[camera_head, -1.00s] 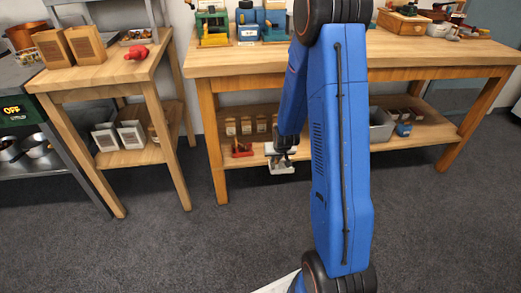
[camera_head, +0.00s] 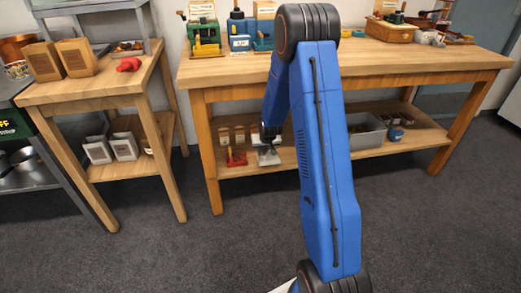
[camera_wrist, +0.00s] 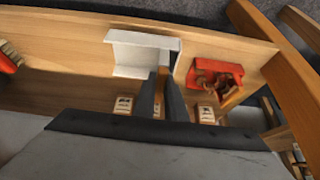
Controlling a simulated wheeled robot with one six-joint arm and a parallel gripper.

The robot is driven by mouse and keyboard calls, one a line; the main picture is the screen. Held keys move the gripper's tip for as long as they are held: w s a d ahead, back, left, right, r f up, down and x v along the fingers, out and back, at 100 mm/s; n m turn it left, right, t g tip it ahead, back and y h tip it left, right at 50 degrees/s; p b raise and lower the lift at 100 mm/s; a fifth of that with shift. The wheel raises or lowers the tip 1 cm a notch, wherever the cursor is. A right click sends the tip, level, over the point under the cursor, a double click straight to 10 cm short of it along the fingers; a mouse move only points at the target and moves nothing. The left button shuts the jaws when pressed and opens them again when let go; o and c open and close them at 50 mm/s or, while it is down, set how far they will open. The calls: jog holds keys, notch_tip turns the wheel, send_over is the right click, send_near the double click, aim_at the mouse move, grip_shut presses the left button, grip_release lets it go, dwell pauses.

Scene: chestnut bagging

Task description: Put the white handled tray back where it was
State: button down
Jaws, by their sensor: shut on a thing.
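The white handled tray (camera_head: 268,157) is at the lower shelf of the long wooden bench, beside a red stand (camera_head: 237,158). My gripper (camera_head: 269,136) is above the tray, with its fingers shut on it. In the wrist view the tray (camera_wrist: 130,58) is just beyond my gripper fingers (camera_wrist: 165,85), and part of it is hidden behind them. The tray is over the front part of the shelf (camera_wrist: 60,82). I cannot tell whether it touches the boards. The red stand (camera_wrist: 215,72) is close beside it, with a narrow gap.
Small labelled jars (camera_wrist: 125,105) stand close to the fingers on the shelf. A grey bin (camera_head: 367,138) stands farther right. The bench top (camera_head: 400,62) overhangs the shelf, and a bench leg (camera_head: 207,160) is at its left. The carpet in front is clear.

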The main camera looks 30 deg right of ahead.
aim_at(269, 154)
jog(key=shift+w+d+f, duration=0.25)
jog(key=shift+w+f, duration=0.35)
jog(key=shift+w, duration=0.35)
jog(key=shift+w+d+f, duration=0.3)
jog(key=shift+w+f, duration=0.25)
jog(key=shift+w, duration=0.45)
jog(key=shift+w+d+f, duration=0.25)
jog(key=shift+w+f, duration=0.35)
jog(key=shift+w, duration=0.35)
jog(key=shift+f, duration=0.1)
jog(key=c, duration=1.8)
grip_release()
